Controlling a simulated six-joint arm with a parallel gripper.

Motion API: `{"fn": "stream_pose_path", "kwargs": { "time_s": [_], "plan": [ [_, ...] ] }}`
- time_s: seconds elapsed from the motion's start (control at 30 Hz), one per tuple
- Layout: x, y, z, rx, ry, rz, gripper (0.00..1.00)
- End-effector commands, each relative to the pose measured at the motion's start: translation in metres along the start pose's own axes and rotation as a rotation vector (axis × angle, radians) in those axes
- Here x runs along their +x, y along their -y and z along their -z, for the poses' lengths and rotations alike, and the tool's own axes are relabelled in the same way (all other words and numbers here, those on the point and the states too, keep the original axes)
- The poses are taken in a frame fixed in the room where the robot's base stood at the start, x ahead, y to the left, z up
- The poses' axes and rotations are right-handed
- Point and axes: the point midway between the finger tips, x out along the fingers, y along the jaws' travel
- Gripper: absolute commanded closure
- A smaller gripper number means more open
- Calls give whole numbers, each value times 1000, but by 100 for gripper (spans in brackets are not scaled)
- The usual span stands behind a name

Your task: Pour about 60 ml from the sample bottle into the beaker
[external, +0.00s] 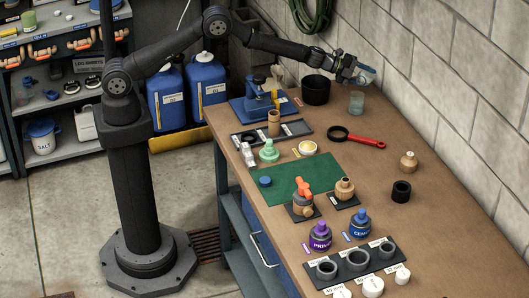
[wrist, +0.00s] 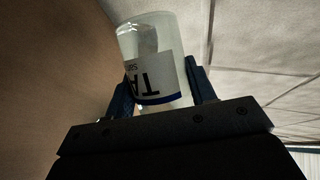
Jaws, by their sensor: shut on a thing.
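My gripper (external: 358,71) is shut on the sample bottle (external: 366,73) near the wall side of the bench. In the wrist view, the bottle (wrist: 150,55) is clear with a white and blue label, held between the two fingers of my gripper (wrist: 160,88). The label letters appear upside down there. In the external view the bottle is tilted, close to horizontal, above the beaker (external: 356,102). The beaker is a clear glass standing upright on the bench. The level inside it and any stream between the two are too small to tell. The wrist view does not clearly show the beaker.
A black pot (external: 316,90) stands just left of the beaker. A red-handled ring tool (external: 365,141) lies in front of it. A blue press (external: 257,100) stands further left. A green mat (external: 322,176) and several fittings occupy the nearer bench. The block wall (external: 430,70) runs close behind.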

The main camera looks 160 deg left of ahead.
Motion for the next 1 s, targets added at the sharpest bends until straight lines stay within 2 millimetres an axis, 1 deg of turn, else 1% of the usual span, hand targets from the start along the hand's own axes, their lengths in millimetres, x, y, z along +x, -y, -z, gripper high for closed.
{"fn": "stream_pose_path", "kwargs": {
  "time_s": [0.27, 0.5, 1.0],
  "plan": [
    [3, -5, -4, -66, -19, -30, 76],
    [4, -9, -3, -123, -35, -52, 76],
    [4, -10, -2, -132, -38, -56, 76]
  ]
}}
